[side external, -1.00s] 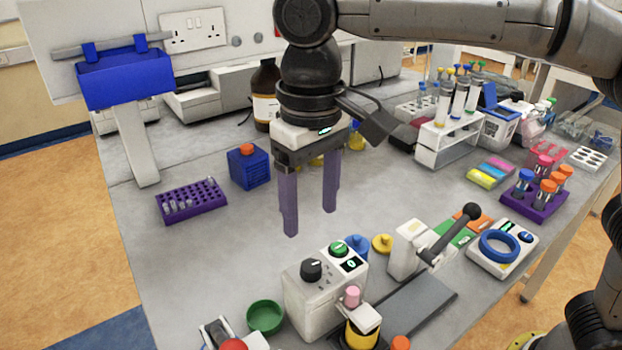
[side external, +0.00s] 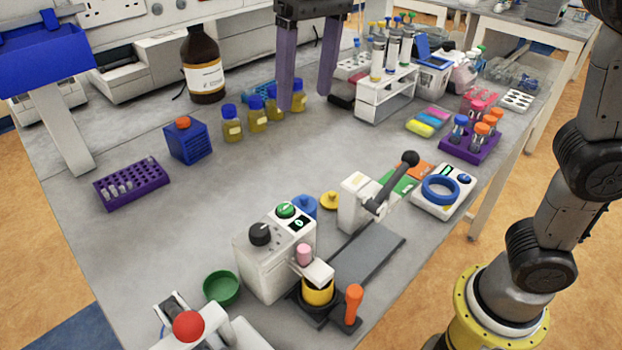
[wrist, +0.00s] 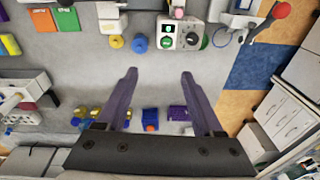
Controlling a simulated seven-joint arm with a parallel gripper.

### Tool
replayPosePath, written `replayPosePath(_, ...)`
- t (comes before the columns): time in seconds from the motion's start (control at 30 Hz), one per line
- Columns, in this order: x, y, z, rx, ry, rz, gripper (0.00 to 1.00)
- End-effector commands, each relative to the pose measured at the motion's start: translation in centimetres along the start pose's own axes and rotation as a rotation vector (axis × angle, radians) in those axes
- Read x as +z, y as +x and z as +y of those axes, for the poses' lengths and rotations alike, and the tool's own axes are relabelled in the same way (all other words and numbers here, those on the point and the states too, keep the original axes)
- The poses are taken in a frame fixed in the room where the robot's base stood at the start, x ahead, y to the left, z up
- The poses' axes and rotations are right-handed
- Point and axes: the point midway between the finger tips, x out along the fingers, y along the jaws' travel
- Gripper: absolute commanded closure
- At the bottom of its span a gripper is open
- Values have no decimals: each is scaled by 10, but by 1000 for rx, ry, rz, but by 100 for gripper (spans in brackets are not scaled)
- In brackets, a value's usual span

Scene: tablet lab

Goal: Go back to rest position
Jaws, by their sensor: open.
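My gripper (side external: 306,88) is at the top of the side external view, its two purple fingers apart with nothing between them. It hangs above the back part of the bench, in front of the row of yellow bottles in the picture. In the wrist view my gripper (wrist: 158,75) points down over bare grey bench, fingers spread and empty. The upper part of the gripper and wrist is cut off by the frame edge in the side external view.
Bare bench (side external: 240,175) lies in the middle. Around it are a brown bottle (side external: 204,68), a blue container (side external: 187,143), a purple rack (side external: 132,184), a white machine with knobs (side external: 270,262), a lever device (side external: 362,204) and a white tube rack (side external: 386,95).

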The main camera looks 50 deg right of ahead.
Motion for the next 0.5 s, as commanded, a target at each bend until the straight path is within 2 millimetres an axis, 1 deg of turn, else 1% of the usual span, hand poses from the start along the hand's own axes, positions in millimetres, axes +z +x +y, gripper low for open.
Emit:
replayPosePath(0.03,10,-8,28,-8,47,26,31)
replayPosePath(0.1,24,-12,58,-17,86,60,31)
replayPosePath(0.2,47,-9,95,-25,127,111,31)
replayPosePath(0.3,73,1,126,-28,152,166,31)
replayPosePath(0.37,89,11,141,-26,160,198,31)
replayPosePath(0.47,115,32,162,-19,162,251,31)
replayPosePath(0.5,124,43,168,-14,158,271,31)
